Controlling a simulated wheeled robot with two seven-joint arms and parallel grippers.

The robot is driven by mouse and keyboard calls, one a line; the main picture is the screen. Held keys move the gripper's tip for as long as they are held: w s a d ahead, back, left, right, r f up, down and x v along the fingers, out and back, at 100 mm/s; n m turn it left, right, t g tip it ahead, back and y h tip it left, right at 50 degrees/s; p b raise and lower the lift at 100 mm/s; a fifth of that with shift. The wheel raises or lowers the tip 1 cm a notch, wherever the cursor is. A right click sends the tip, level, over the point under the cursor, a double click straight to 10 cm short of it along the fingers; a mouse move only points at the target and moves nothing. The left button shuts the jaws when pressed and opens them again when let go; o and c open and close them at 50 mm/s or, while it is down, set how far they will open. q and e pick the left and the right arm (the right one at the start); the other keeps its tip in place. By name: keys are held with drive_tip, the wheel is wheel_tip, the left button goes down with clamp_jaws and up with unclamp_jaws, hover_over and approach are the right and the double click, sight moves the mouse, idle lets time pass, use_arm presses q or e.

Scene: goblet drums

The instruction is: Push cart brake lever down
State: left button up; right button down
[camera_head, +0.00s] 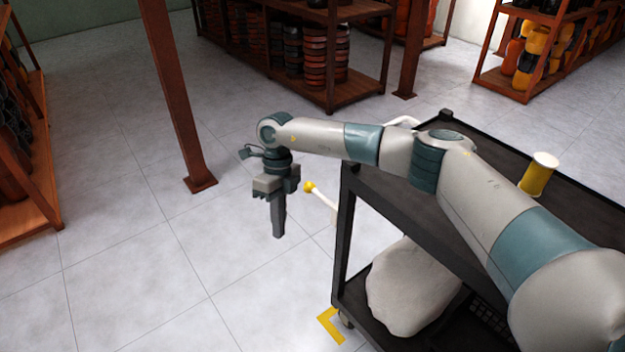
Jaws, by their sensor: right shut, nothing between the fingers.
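The black cart (345,225) stands at the right, partly behind my right arm. Its brake lever (322,202) is a pale rod with a yellow knob (310,187) at its end. The lever sticks out to the left from the cart's near-left side and slants, with the knob end higher. My right gripper (279,232) points down, shut and empty, just left of the knob. A small gap shows between them in the picture; their depth apart is hard to judge. My left gripper is not in view.
A yellow and white goblet drum (538,175) stands on the cart's top. A pale sack-like lump (410,285) lies on its lower shelf. A brown post (178,100) rises at the left. Drum shelves (330,100) line the back. The floor left of the cart is clear.

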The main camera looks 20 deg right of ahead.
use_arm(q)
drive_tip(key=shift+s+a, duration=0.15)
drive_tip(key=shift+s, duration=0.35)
use_arm(e)
drive_tip(key=shift+s+a+f, duration=0.25)
drive_tip(key=shift+s+a, duration=0.45)
drive_tip(key=shift+y, duration=0.3)
